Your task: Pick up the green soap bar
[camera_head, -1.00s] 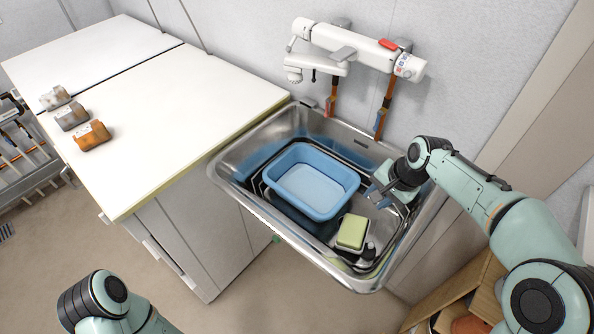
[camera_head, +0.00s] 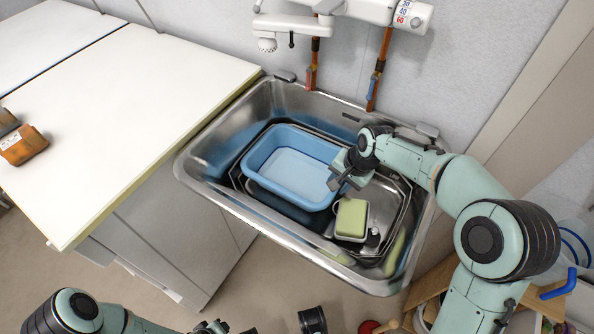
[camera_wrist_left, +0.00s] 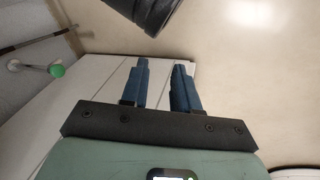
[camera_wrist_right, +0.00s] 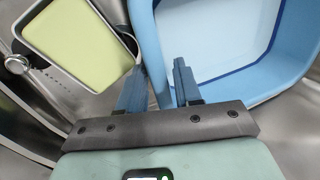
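My left gripper (camera_wrist_left: 160,80) is open and empty, low in front of the white cabinet and away from the sink.
The blue basin (camera_head: 262,160) stands in the steel sink (camera_head: 205,170) on a dark wire rack. A tap (camera_head: 290,30) hangs above the back edge. A white counter (camera_head: 110,110) adjoins at left, with brown items (camera_head: 22,146) on it. A chain and ring (camera_wrist_right: 16,64) lie beside the dish.

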